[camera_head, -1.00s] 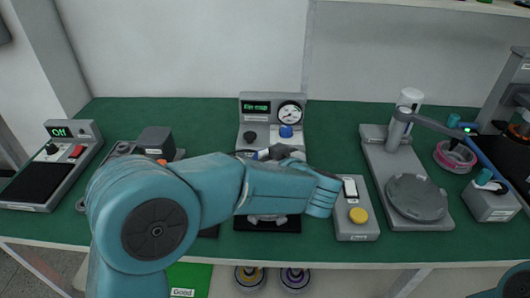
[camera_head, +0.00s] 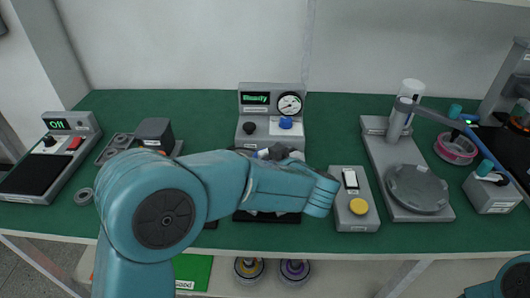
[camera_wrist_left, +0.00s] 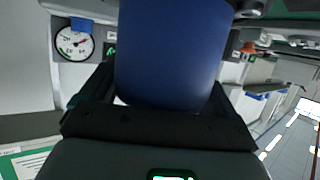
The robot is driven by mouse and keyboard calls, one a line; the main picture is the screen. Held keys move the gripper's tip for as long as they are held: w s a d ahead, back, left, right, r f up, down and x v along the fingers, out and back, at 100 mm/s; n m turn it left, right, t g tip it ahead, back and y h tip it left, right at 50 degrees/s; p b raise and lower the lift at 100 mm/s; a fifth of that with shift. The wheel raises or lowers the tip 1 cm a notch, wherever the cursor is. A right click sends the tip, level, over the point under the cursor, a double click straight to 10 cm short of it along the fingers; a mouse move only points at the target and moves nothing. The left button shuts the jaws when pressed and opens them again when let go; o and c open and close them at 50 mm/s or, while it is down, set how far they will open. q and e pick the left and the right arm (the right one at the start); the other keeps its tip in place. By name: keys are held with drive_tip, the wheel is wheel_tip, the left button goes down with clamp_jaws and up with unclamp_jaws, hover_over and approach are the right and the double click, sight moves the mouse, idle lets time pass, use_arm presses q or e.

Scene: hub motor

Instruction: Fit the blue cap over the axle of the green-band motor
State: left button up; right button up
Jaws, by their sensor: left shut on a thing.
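My left gripper (camera_head: 280,152) is in front of the grey gauge station at the table's middle, partly hidden behind my own left arm. In the left wrist view its dark fingers (camera_wrist_left: 160,98) are shut on a dark blue cylinder, the blue cap (camera_wrist_left: 175,50), which fills the upper middle of that view. I cannot make out the green-band motor or its axle; my left arm covers much of the area in front of the station. I cannot tell whether the cap touches anything. My right gripper is not in view.
The gauge station (camera_head: 256,121) reads "Ready". Right of my arm are a yellow-button box (camera_head: 350,222) and a grey stand with a round plate (camera_head: 417,188). A pink-banded ring (camera_head: 456,150) lies farther right. A scale (camera_head: 50,160) reading "Off" is at left. Motors sit on the shelf below.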

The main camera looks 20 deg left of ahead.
use_arm(q)
drive_tip(key=o, duration=0.9)
drive_tip(key=shift+c, duration=0.2)
drive_tip(key=p+v, duration=0.1)
drive_tip(key=v, duration=1.5)
drive_tip(key=shift+d+p, duration=0.2)
drive_tip(key=shift+p, duration=0.1)
drive_tip(key=shift+s+r, duration=0.1)
